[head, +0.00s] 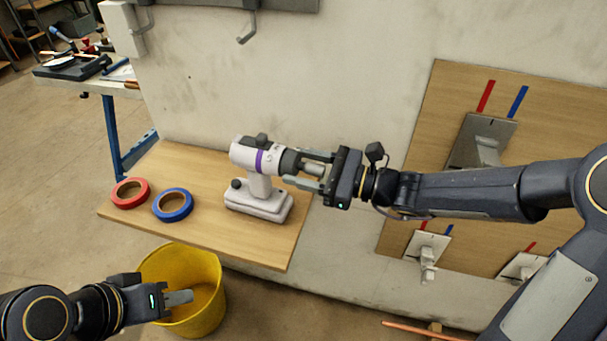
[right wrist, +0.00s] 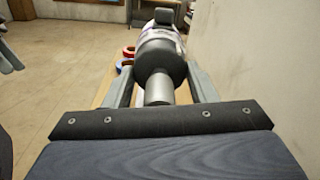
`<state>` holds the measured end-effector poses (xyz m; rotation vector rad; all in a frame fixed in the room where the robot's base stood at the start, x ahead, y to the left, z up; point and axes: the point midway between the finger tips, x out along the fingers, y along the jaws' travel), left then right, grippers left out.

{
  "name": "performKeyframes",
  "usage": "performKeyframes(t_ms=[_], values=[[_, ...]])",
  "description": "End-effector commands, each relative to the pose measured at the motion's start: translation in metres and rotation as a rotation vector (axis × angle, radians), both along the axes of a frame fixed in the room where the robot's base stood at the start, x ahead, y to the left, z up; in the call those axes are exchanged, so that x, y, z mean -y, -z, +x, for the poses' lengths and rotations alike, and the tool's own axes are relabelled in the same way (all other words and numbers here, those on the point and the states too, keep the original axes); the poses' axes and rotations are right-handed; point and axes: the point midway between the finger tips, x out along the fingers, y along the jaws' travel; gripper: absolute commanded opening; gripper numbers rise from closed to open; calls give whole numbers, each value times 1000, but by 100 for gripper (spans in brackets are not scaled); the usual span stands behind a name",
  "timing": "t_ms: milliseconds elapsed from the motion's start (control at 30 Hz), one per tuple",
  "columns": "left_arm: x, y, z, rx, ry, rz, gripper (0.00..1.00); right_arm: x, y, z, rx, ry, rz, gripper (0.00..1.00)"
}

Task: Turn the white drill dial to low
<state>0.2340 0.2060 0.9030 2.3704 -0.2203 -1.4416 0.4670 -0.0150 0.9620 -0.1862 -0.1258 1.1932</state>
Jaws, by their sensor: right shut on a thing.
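The white drill (head: 258,180) stands upright on a wooden shelf (head: 235,240). It has a purple band and a dark grey front collar (head: 289,161). My right gripper (head: 308,169) comes from the right with its two fingers around the drill's front end. In the right wrist view the fingers lie on both sides of the dark collar (right wrist: 160,65), with the grey nose (right wrist: 158,90) between them. Small dark markings show on the drill's top near the collar; I cannot read the setting. My left gripper (head: 178,300) is empty, low at the left; its finger gap is not clear.
A red tape roll (head: 130,193) and a blue tape roll (head: 172,205) lie on the shelf left of the drill. A yellow bucket (head: 207,275) stands below, beside my left gripper. A wall (head: 350,70) rises behind. A wooden board (head: 435,110) with valve fittings is at the right.

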Motion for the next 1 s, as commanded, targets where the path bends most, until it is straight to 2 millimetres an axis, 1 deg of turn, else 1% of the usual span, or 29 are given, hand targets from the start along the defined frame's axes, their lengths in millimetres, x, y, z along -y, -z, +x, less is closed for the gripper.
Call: performKeyframes(t_ms=[33,800,1000], values=[[0,15,0,0,0,0,36,0,6,0,44,0,-14,28],[0,137,0,0,0,0,36,1,7,1,724,1,-281,28],[0,166,0,0,0,0,36,1,5,1,888,-1,-344,28]])
